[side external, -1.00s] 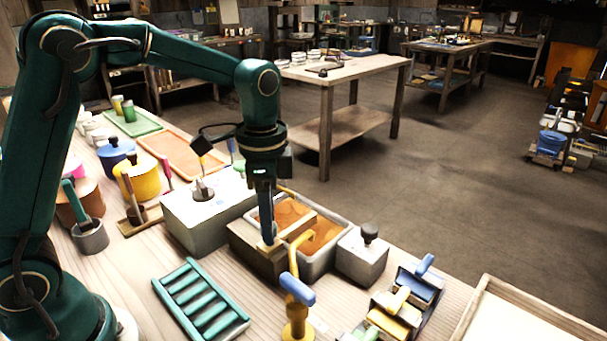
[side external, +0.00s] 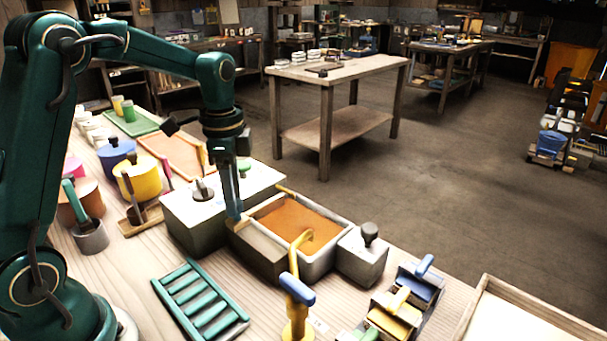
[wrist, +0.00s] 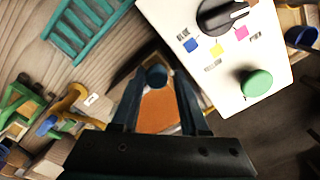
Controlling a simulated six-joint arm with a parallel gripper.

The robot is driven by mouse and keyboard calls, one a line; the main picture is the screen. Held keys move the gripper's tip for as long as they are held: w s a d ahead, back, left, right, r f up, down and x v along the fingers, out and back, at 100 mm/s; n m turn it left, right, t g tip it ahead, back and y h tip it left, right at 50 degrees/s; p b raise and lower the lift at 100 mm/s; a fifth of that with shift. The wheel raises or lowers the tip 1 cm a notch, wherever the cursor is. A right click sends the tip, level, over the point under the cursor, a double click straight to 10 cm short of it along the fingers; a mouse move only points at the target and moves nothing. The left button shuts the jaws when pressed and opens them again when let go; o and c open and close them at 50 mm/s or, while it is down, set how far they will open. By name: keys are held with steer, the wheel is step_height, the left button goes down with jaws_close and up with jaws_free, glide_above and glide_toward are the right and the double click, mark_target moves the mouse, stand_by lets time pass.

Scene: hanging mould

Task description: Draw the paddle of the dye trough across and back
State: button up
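The dye trough (side external: 333,255) is a grey rectangular tub of orange dye; the dye (wrist: 158,112) also shows in the wrist view. My gripper (side external: 235,215) is low at the trough's left end in the side view. Its fingers (wrist: 157,82) stand either side of a round blue post top (wrist: 157,74), perhaps the paddle's handle. I cannot tell whether they touch it. The paddle's bar cannot be made out clearly at the left end, and the dye's middle is uncovered.
A pale box with a dark knob (side external: 203,190) stands left of the trough; its green button (wrist: 257,83) shows in the wrist view. A small grey box (side external: 362,258) stands right.

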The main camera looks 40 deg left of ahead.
steer(key=shift+o, duration=1.2)
steer(key=shift+r, duration=2.6)
